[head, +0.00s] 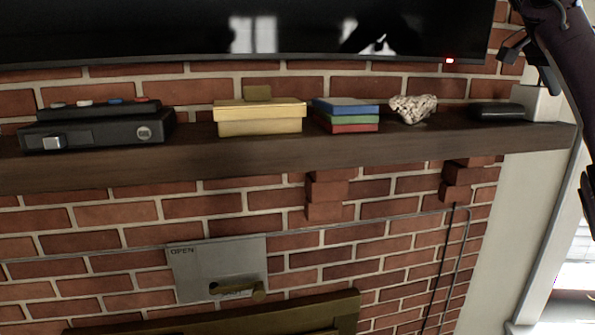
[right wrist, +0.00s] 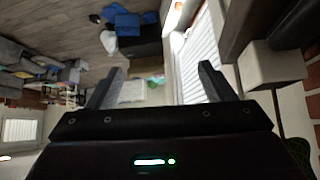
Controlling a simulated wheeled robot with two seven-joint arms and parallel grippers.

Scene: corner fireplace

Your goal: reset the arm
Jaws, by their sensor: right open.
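My right arm comes in at the top right of the head view, with dark gripper parts (head: 520,48) above the right end of the mantel shelf (head: 300,152). In the right wrist view my right gripper (right wrist: 158,78) is open, its two fingers wide apart with nothing between them. Beyond the fingers the room floor and furniture show, far off. My left gripper is in neither view.
The shelf bears a black console (head: 98,130), a yellow box (head: 260,117), stacked coloured boxes (head: 346,115), a pale rock (head: 413,108), a dark object (head: 496,111) and a white block (head: 537,103). A TV (head: 250,30) hangs above. A grey panel (head: 215,262) sits below.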

